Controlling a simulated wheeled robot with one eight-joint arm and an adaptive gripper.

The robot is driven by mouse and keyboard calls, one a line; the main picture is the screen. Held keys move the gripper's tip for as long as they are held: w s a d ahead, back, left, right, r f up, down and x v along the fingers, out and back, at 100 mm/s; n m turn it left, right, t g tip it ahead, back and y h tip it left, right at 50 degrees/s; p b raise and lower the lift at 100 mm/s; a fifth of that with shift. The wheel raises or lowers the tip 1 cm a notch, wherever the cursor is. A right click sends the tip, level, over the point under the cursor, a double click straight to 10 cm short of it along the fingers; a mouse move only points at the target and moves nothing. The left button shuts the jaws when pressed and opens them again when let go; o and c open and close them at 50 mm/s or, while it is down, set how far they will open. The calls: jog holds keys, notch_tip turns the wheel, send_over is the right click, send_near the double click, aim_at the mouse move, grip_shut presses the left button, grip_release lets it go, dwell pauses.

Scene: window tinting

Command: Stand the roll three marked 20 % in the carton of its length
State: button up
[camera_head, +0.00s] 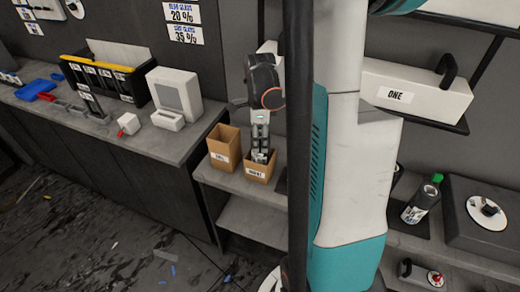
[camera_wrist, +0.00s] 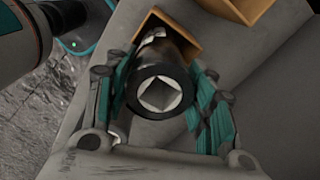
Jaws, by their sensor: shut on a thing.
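My gripper (camera_wrist: 163,108) is shut on a dark roll (camera_wrist: 161,92), its black end ring and pale square core facing the wrist camera. The far end of the roll reaches into the mouth of a brown carton (camera_wrist: 188,38); whether it touches the bottom is hidden. In the head view my gripper (camera_head: 260,137) points down over the right, lower carton (camera_head: 258,173), whose label seems to read SHORT. A taller carton (camera_head: 222,150) stands close on its left, its label too small to read. No 20 % marking on the roll is readable.
The cartons stand on a grey shelf (camera_head: 213,176). A second carton (camera_wrist: 247,14) shows beside the first in the wrist view. To the left, a bench carries a white monitor (camera_head: 175,92) and a black rack (camera_head: 110,80). A dark post crosses the head view close by.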

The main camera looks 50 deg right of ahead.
notch_tip(320, 180, down, 4)
jog(key=shift+f+b, duration=0.15)
jog(key=shift+b, duration=0.5)
jog(key=o, duration=1.2)
jog(key=shift+f, duration=0.15)
jog(key=o, duration=0.5)
jog(key=shift+c, duration=0.2)
notch_tip(320, 180, up, 12)
jog(key=p, duration=0.3)
jog(key=shift+r, duration=0.25)
